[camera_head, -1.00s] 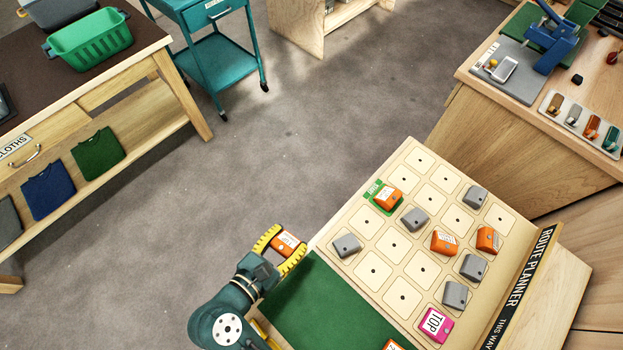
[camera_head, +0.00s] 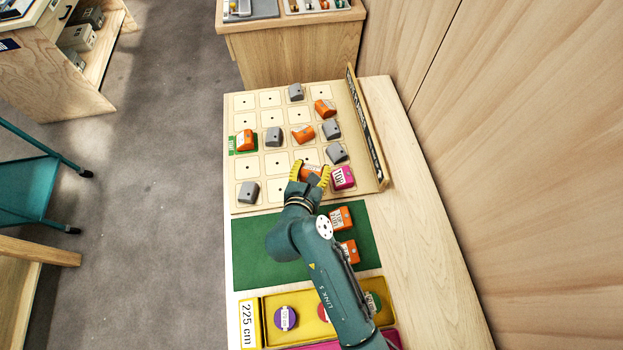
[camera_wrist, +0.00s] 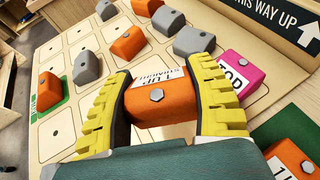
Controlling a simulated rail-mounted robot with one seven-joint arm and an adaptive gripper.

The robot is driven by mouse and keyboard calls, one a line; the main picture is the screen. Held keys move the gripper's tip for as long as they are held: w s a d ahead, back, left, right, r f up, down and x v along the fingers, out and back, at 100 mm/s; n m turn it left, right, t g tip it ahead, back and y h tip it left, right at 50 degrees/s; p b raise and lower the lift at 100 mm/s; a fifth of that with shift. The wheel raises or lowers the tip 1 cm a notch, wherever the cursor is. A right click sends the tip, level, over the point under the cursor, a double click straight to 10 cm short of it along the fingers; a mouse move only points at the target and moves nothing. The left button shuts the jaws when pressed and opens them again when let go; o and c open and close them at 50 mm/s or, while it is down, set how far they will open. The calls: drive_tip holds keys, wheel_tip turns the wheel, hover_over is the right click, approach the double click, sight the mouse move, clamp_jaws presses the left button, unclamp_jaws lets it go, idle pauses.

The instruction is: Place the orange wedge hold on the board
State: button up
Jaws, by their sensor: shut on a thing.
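My gripper (camera_head: 309,172) has yellow ribbed fingers and is shut on an orange wedge hold (camera_wrist: 162,100) with a white label and a grey bolt. The held hold also shows between the fingers in the head view (camera_head: 311,174). It is over the lower part of the pale board (camera_head: 275,207), just left of the pink TOP hold (camera_head: 343,178). Whether it touches the board is unclear. The fingers and arm hide the board spot beneath. Orange holds sit on the board at the START mark (camera_head: 245,140), mid-board (camera_head: 302,133) and upper right (camera_head: 325,108).
Several grey holds, including one at lower left (camera_head: 249,192), occupy other board spots. Two orange holds (camera_head: 341,218) (camera_head: 347,250) lie on the green mat (camera_head: 255,255). A raised black sign (camera_head: 364,125) edges the board's right side. A yellow tray (camera_head: 273,302) stands in front.

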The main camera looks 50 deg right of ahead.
wheel_tip(320, 180, down, 6)
drive_tip(key=shift+r+b, duration=0.25)
drive_tip(key=shift+b, duration=0.55)
drive_tip(key=shift+r, duration=0.1)
drive_tip(key=o, duration=1.2)
drive_tip(key=shift+c, duration=0.2)
